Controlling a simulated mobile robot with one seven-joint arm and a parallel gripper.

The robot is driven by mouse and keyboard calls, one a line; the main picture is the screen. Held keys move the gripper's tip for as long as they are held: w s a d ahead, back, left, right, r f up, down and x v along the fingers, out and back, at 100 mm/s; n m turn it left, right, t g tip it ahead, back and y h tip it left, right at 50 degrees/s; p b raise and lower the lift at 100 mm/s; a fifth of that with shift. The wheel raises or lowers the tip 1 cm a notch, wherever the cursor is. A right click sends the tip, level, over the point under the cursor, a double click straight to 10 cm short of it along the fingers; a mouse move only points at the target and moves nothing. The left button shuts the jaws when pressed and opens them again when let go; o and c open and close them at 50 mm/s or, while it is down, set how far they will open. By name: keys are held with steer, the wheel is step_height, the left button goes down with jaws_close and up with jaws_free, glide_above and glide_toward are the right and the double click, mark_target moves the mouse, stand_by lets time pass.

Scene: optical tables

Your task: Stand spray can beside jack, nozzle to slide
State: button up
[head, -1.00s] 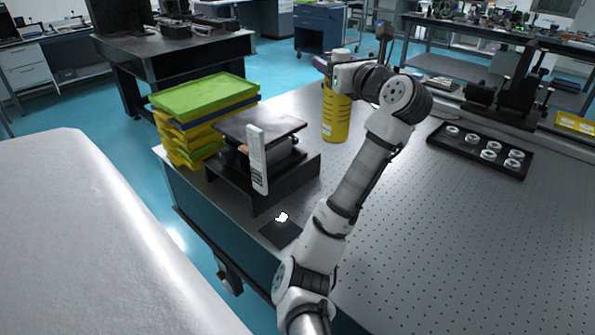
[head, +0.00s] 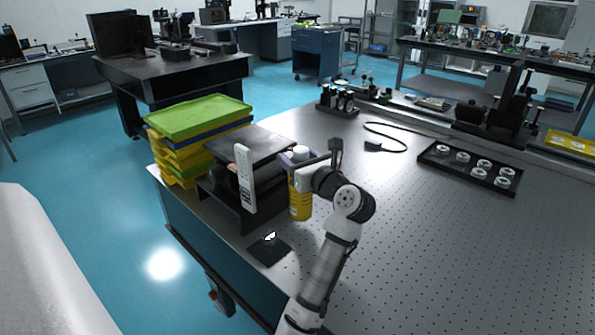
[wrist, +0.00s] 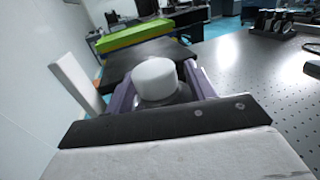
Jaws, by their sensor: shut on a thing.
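The yellow spray can (head: 300,200) is upright in my gripper (head: 299,158), just right of the black jack (head: 250,146). I cannot tell whether its base touches the table. In the wrist view its white cap (wrist: 156,80) shows between the purple fingers of my gripper (wrist: 160,88), which are shut around the can. The jack's flat top (wrist: 148,58) lies just beyond. A white upright piece with dark marks (head: 244,178) stands at the jack's front left. A dark square plate (head: 268,252) with a small white patch lies in front of the jack. I cannot tell which thing is the slide.
Stacked green, blue and yellow trays (head: 200,118) stand behind and left of the jack. A black tray of white round parts (head: 468,168) lies at right. A black cable (head: 390,132) and a dark holder (head: 338,101) are farther back.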

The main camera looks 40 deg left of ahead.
steer(key=shift+f, duration=2.1)
steer(key=shift+f, duration=0.1)
steer(key=o, duration=1.6)
steer(key=shift+o, duration=0.2)
